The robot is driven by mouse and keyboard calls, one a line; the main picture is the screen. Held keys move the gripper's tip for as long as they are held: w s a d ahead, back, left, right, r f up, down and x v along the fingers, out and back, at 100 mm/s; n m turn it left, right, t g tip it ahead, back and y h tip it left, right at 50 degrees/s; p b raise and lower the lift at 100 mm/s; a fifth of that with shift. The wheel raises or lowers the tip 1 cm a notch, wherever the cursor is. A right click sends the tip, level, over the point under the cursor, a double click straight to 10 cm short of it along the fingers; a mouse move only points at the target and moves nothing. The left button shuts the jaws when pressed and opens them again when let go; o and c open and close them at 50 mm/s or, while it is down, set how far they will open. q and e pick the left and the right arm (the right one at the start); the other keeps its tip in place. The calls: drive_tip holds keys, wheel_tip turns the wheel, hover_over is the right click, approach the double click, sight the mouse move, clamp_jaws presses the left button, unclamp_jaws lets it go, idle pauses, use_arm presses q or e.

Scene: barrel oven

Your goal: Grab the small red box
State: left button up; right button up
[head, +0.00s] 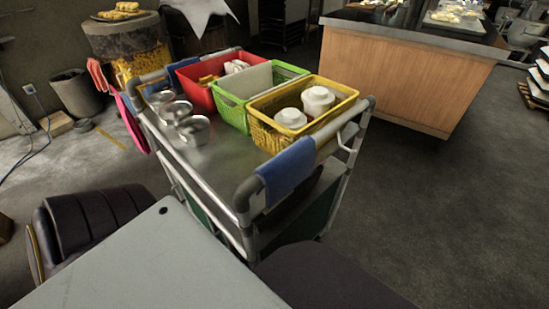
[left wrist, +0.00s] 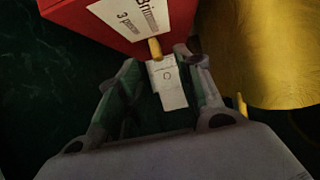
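A red box (left wrist: 82,22) with a white printed label (left wrist: 135,17) shows at the top of the left wrist view, cut off by the upper edge. My left gripper (left wrist: 157,62) is in the same view, its two fingers spread apart, just below the box's lower edge. I cannot tell whether the fingers touch the box. A small white piece with a yellow tip (left wrist: 168,82) shows between the fingers; I cannot tell what it is. In the head view, I cannot make out the small red box. My right gripper is in neither view.
A large yellow rounded surface (left wrist: 250,50) is close on the right in the left wrist view. In the head view, a metal cart (head: 205,155) carries a red bin (head: 203,97), a green bin (head: 233,113), a yellow basket (head: 268,133) and metal pots (head: 193,131).

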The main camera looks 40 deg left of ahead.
use_arm(q)
drive_tip(key=shift+w, duration=0.1)
idle(0.3)
drive_tip(key=shift+b+x, duration=1.65)
drive_tip(key=shift+x, duration=0.85)
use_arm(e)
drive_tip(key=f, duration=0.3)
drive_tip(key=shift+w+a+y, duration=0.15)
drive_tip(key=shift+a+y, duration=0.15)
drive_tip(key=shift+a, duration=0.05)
use_arm(q)
drive_tip(key=shift+f, duration=0.1)
drive_tip(key=shift+c, duration=0.2)
clamp_jaws()
